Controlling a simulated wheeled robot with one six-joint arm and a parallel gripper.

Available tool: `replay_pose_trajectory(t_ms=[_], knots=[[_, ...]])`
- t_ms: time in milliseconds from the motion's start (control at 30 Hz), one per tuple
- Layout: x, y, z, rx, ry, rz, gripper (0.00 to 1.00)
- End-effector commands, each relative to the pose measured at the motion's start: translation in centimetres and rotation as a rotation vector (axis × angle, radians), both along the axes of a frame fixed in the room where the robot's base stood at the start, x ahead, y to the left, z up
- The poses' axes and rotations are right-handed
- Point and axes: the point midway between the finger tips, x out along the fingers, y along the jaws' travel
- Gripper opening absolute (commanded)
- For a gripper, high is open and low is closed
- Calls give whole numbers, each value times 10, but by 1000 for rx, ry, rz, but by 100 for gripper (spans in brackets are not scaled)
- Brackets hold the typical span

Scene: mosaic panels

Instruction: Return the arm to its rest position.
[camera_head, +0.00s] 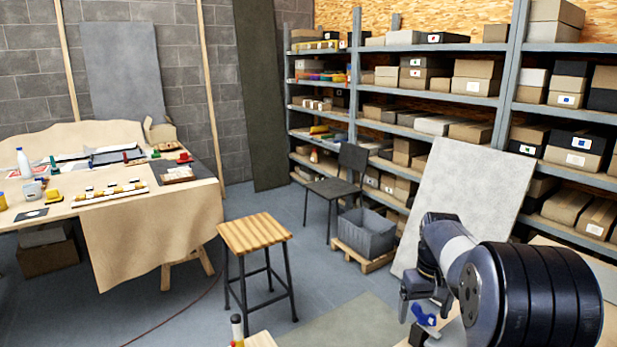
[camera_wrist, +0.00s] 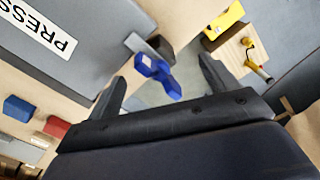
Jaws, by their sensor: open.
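My arm reaches into the lower right of the head view. My gripper (camera_head: 425,306) points down there, and in the wrist view my gripper (camera_wrist: 161,70) shows its two dark fingers spread wide apart. A blue-handled tool (camera_wrist: 162,78) with a flat grey end appears between and beyond the fingers. The fingers do not appear to touch it. A blue piece, seemingly the same tool, also shows just below the gripper in the head view (camera_head: 424,319).
In the wrist view, a grey panel (camera_wrist: 70,40) lettered "PRESS", blue (camera_wrist: 18,108) and red (camera_wrist: 56,127) blocks and a yellow item (camera_wrist: 224,20) lie near. A wooden stool (camera_head: 255,234), a leaning pale board (camera_head: 465,190) and shelves surround open floor.

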Motion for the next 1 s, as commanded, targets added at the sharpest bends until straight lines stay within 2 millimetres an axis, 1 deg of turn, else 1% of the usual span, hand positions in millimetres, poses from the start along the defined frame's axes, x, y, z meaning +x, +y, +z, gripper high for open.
replay_pose_trajectory(t_ms=[300, 600, 667, 700, 800, 1000], knots=[[0, 0, -2, -1, -1, 255, 82], [0, 0, -2, -1, -1, 475, 82], [0, 0, -1, 0, -1, 507, 82], [0, 0, 6, -2, -3, 506, 82], [0, 0, 14, -1, -1, 505, 82], [0, 0, 19, 0, 0, 503, 82]])
